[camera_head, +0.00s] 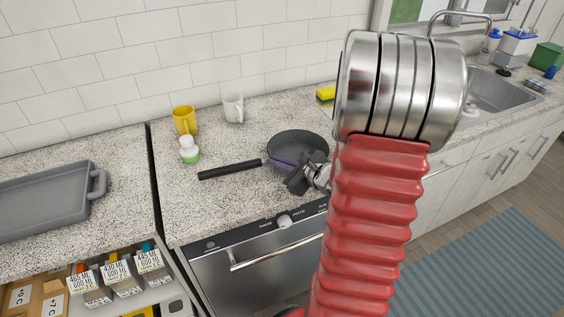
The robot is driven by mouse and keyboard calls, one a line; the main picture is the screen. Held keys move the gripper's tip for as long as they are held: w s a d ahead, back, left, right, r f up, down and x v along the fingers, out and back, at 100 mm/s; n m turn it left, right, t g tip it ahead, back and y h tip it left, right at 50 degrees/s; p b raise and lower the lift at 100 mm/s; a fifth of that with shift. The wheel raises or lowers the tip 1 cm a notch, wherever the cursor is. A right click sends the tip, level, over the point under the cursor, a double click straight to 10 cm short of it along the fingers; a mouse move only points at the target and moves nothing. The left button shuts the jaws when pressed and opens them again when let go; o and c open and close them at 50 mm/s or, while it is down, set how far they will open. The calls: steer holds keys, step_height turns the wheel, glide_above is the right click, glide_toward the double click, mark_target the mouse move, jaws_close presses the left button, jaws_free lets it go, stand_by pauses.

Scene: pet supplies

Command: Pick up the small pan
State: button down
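The small pan (298,143) is dark with a round bowl and a black handle (230,170) that points left. It sits on the speckled counter above the dishwasher front. My gripper (298,184) is at the pan's near side, over or against its lower rim. The gripper is small and dark here, and my arm hides part of the area to its right. I cannot tell whether its fingers are open, shut or touching the pan.
A yellow mug (184,120), a white mug (233,109) and a small white-and-green bottle (189,150) stand behind the handle. A grey tray (45,200) lies on the left counter. A yellow sponge (326,95) is behind the pan. The sink (495,92) is at right.

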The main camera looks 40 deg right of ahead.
step_height(320, 180, up, 10)
stand_by(0.7)
steer(key=shift+a, duration=0.1)
stand_by(0.4)
